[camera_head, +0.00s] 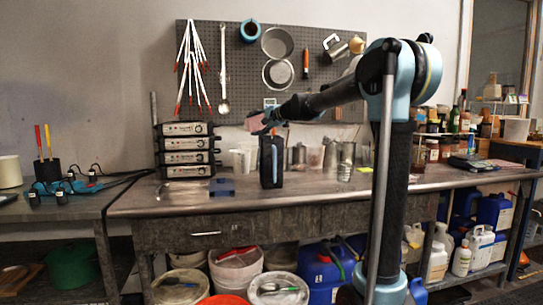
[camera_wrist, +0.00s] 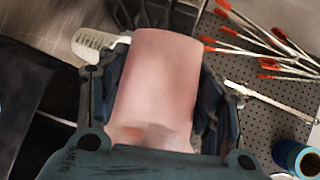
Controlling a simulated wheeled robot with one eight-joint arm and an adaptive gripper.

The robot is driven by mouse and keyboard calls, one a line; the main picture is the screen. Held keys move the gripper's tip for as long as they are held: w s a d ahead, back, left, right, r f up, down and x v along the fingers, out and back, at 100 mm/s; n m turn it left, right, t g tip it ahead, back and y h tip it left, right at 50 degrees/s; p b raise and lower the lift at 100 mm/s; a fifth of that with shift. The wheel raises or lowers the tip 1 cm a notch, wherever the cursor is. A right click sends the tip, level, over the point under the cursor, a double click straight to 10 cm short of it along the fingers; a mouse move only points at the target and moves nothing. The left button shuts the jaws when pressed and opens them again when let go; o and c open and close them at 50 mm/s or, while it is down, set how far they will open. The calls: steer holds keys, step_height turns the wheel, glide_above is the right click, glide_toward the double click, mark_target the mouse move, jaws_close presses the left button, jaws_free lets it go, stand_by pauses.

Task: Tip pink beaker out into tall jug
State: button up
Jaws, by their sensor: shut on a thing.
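The pink beaker (camera_wrist: 155,85) fills the middle of the wrist view, between the two dark fingers of my gripper (camera_wrist: 165,100). My gripper is shut on it. In the head view the pink beaker (camera_head: 253,122) shows small at the end of my arm, held above the bench; its exact tilt is hard to tell. A tall black vessel with a blue strip (camera_head: 265,170), which looks like the tall jug, stands upright on the bench just below and slightly right of my gripper (camera_head: 266,121). Its inside is hidden. The beaker's contents cannot be seen.
Stacked black and silver units (camera_head: 186,157) stand left of the jug, with a small blue box (camera_head: 222,187) between. Pale beakers (camera_head: 241,161) stand behind, and metal jugs (camera_head: 346,160) to the right. A pegboard (camera_head: 236,75) with tools is behind. The front bench edge is mostly clear.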

steer(key=shift+w+d+r+m, duration=0.1)
steer(key=shift+d+r+m, duration=0.1)
steer(key=shift+r+m, duration=0.15)
stand_by(0.7)
steer(key=shift+f, duration=0.1)
steer(key=shift+s+a+f+n+h, duration=0.3)
steer(key=shift+a+f+n, duration=0.05)
steer(key=shift+a+n, duration=0.2)
steer(key=shift+s+a+f+n+h, duration=0.3)
steer(key=shift+a+f+n, duration=0.1)
steer(key=shift+n, duration=0.1)
steer(key=shift+w+d+r, duration=0.1)
steer(key=shift+r, duration=0.05)
steer(key=shift+r+n, duration=0.1)
steer(key=shift+n, duration=0.2)
